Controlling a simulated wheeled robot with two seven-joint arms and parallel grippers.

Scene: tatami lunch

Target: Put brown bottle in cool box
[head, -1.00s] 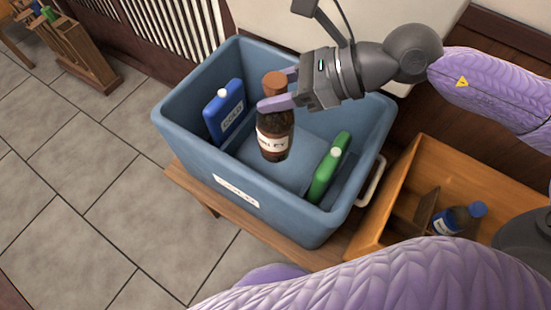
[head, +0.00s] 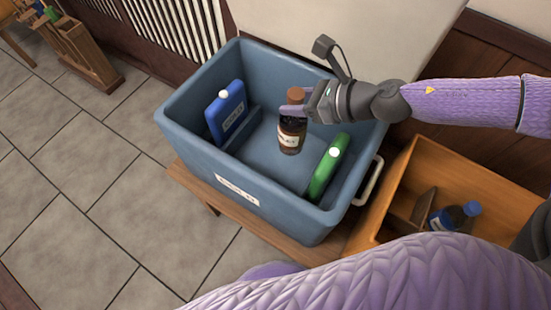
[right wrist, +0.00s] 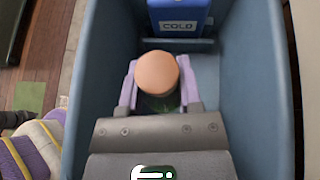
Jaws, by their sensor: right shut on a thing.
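The brown bottle (head: 292,133) has an orange-brown cap and a white label. My right gripper (head: 292,110) is shut on its upper part and holds it upright inside the blue cool box (head: 215,170), between the two cold packs. I cannot tell whether the bottle's base touches the box floor. In the right wrist view the bottle's cap (right wrist: 157,73) sits between the two lilac fingers (right wrist: 158,88). My left gripper is not in view.
A blue cold pack (head: 226,113) stands at the box's left wall and a green one (head: 328,168) at its right. A wooden crate (head: 408,165) with a blue-capped bottle (head: 455,217) stands to the right.

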